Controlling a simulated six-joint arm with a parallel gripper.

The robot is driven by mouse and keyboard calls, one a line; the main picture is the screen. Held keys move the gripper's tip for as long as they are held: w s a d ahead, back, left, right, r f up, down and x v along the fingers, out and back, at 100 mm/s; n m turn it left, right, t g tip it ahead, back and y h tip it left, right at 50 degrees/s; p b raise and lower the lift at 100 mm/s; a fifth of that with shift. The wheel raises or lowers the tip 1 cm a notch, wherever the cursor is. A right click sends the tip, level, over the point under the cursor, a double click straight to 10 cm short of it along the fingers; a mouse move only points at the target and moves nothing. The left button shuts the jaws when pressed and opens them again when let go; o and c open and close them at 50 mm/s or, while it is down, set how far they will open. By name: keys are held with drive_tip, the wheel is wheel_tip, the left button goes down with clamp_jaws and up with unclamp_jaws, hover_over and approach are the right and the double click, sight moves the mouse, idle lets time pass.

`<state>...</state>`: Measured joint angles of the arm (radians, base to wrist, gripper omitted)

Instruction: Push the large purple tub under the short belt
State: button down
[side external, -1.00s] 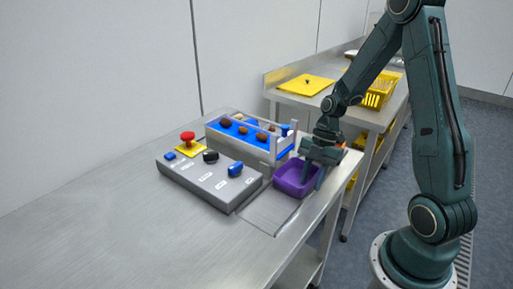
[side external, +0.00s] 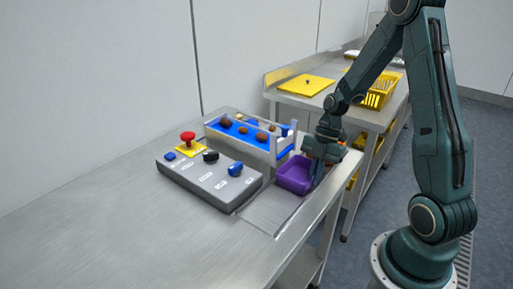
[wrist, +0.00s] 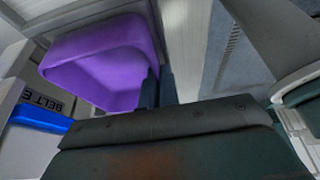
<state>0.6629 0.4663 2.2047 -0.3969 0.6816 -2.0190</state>
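The large purple tub (side external: 293,186) stands upright on the steel table, just off the right end of the short blue belt (side external: 259,138). The belt carries several brown dates in its grey frame. My gripper (side external: 317,182) is low at the tub's right side, pointing down. In the wrist view, the tub (wrist: 85,50) fills the upper left, and my gripper's two dark fingers (wrist: 158,90) sit close together by its wall. They look shut, with nothing between them. I cannot tell for certain whether they touch the tub.
A grey control box (side external: 208,182) with a red button (side external: 188,138) and knobs stands left of the tub. The steel table (side external: 150,240) is clear in front. A second table behind holds a yellow lid (side external: 305,85) and a yellow basket (side external: 378,92).

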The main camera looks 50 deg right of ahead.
drive_tip(key=shift+d, duration=0.3)
drive_tip(key=c, duration=1.6)
unclamp_jaws()
drive_tip(key=shift+o, duration=0.2)
drive_tip(key=shift+r, duration=0.15)
drive_tip(key=v, duration=1.3)
drive_tip(key=shift+d+r, duration=0.2)
drive_tip(key=shift+a, duration=0.1)
